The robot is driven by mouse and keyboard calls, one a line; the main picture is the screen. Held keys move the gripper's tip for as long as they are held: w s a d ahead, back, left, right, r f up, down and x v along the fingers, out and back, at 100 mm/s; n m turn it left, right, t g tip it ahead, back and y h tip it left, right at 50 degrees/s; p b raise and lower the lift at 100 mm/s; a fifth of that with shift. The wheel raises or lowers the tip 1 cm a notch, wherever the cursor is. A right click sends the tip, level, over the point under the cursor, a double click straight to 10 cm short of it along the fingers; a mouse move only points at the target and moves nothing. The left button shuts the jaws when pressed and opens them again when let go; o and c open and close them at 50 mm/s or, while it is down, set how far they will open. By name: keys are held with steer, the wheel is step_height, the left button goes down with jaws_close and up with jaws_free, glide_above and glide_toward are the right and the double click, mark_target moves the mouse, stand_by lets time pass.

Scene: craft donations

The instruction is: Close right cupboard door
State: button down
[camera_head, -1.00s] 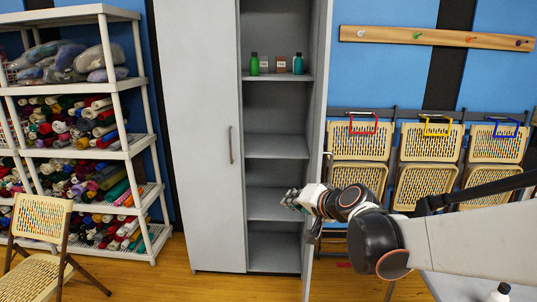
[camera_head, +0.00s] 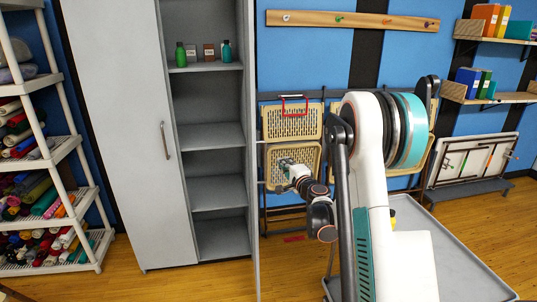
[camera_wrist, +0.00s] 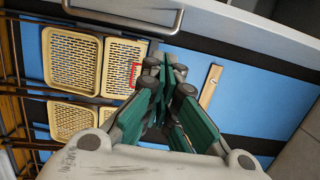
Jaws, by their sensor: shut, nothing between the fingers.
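The tall grey cupboard has its left door (camera_head: 115,120) shut, with a vertical handle. Its right door (camera_head: 250,120) stands open, swung out toward me and seen nearly edge-on, with the shelves (camera_head: 205,135) exposed. My gripper (camera_head: 286,165) is just right of that door, on its outer side, apparently apart from it. In the wrist view, my gripper's green fingers (camera_wrist: 170,95) are shut and empty. A grey panel with a bar handle (camera_wrist: 130,25), apparently the right door, crosses the top of that view. Any contact with the door cannot be made out.
Folded chairs (camera_head: 292,120) hang on the blue wall behind my gripper, below a peg rail (camera_head: 350,20). A grey cart top (camera_head: 450,265) is at the lower right. A white shelf rack (camera_head: 75,150) with fabric rolls stands left. The floor before the cupboard is clear.

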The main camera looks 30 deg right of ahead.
steer(key=b, duration=0.2)
glide_toward(265, 153)
steer(key=w+d+r, duration=0.2)
steer(key=w+d, duration=0.1)
steer(key=w, duration=0.2)
steer(key=shift+w+a+r, duration=0.15)
steer(key=shift+w+a, duration=0.05)
steer(key=shift+a, duration=0.8)
steer(key=shift+w+a+r, duration=0.15)
steer(key=shift+w+a, duration=0.05)
steer(key=shift+a, duration=0.8)
steer(key=shift+a, duration=0.1)
